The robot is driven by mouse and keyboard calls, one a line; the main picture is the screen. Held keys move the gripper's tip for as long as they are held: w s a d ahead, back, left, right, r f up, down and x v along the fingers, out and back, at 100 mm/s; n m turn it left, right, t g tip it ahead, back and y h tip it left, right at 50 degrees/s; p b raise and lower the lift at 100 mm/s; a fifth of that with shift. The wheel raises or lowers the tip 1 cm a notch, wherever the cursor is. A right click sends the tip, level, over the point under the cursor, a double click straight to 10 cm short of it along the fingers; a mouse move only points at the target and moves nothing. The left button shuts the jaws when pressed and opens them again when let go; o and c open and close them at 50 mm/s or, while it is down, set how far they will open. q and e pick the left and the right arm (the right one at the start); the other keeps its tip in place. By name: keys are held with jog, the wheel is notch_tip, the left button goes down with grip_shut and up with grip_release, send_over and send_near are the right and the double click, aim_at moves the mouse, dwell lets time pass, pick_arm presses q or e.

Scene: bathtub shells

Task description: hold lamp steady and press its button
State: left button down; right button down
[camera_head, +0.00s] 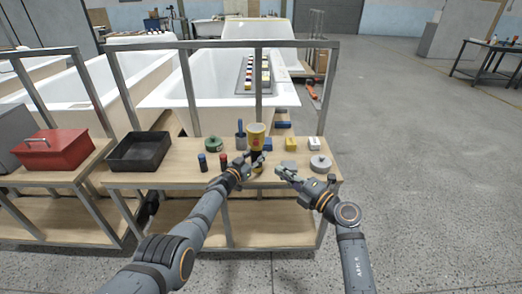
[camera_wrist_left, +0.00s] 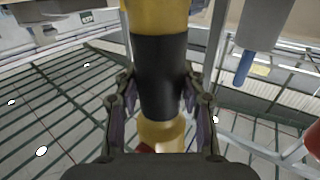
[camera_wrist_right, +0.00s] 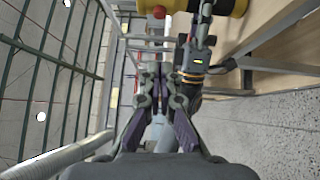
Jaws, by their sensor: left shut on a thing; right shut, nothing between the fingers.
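The lamp (camera_head: 256,130) is yellow with a black middle band and stands upright at the front of the workbench shelf. My left gripper (camera_head: 257,161) is shut around the black band (camera_wrist_left: 160,75), one finger on each side. In the right wrist view a red button (camera_wrist_right: 159,12) sticks out from the lamp's yellow body (camera_wrist_right: 178,5) near the top edge. My right gripper (camera_head: 281,173) is shut and empty, to the right of the lamp and apart from it. In its wrist view its fingertips (camera_wrist_right: 165,76) point towards the lamp, below the button.
A grey puck-like piece (camera_head: 320,164), a yellow block (camera_head: 291,144) and a white block (camera_head: 314,144) lie right of the lamp. Small cylinders (camera_head: 203,162) and a black tray (camera_head: 139,151) are to its left, with a red toolbox (camera_head: 56,150) further left. Metal frame posts rise behind.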

aim_at(258, 144)
jog(key=w+d+x, duration=0.2)
jog(key=x, duration=1)
jog(key=shift+w+a, duration=0.3)
jog(key=shift+w, duration=0.9)
pick_arm(q)
jog(key=shift+d, duration=0.1)
jog(key=shift+s, duration=0.1)
